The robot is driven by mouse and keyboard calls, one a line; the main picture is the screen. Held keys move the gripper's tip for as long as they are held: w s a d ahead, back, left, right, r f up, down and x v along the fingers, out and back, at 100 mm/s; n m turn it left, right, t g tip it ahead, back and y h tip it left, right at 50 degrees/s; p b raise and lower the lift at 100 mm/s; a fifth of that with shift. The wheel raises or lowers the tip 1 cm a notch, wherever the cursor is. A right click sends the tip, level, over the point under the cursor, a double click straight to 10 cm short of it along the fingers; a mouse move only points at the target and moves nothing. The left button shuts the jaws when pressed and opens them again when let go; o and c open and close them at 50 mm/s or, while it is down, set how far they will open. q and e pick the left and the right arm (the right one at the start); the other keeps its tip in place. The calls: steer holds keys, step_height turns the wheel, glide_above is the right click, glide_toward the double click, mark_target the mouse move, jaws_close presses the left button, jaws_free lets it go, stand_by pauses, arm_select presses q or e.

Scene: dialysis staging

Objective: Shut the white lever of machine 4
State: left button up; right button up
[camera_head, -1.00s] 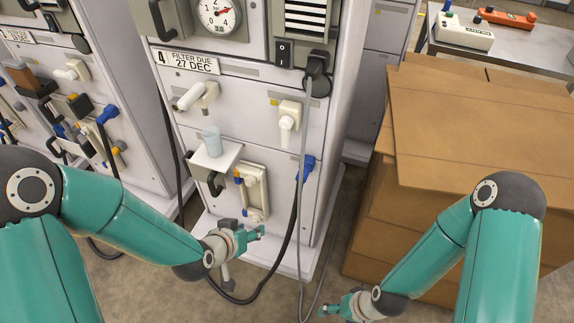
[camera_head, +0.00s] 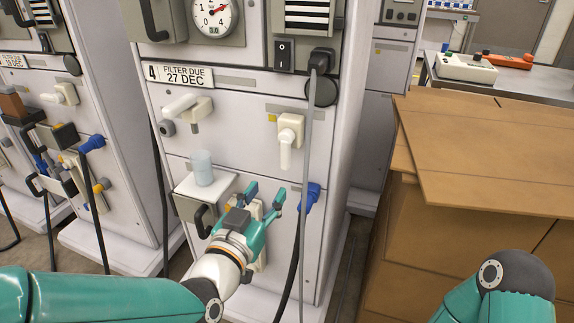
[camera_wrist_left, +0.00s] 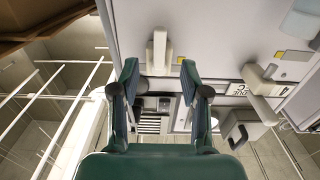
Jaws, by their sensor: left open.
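Machine 4 (camera_head: 231,128) carries two pale levers. One, white (camera_head: 181,105), sticks out sideways to the left below the number label (camera_head: 178,75). The other, off-white (camera_head: 286,150), hangs down from a square mount beside a yellow tag. My left gripper (camera_head: 266,196) is open and empty, below the hanging lever and apart from it, with fingers pointing up toward the panel. In the left wrist view, the hanging lever (camera_wrist_left: 159,50) appears beyond the gap between the open fingers (camera_wrist_left: 160,72); the sideways lever (camera_wrist_left: 259,79) is to the right. My right gripper is out of view.
A small shelf (camera_head: 222,186) with a translucent cup (camera_head: 202,168) juts out left of my left gripper. A grey cable (camera_head: 304,150) hangs just right of the hanging lever, near a blue connector (camera_head: 309,197). Cardboard boxes (camera_head: 480,150) stand at right.

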mark_target(285, 166)
arm_select(q)
steer(key=x, duration=1.1)
steer(key=shift+w+d+f, duration=0.1)
steer(key=shift+w, duration=0.2)
jaws_close()
steer(key=shift+d, duration=0.2)
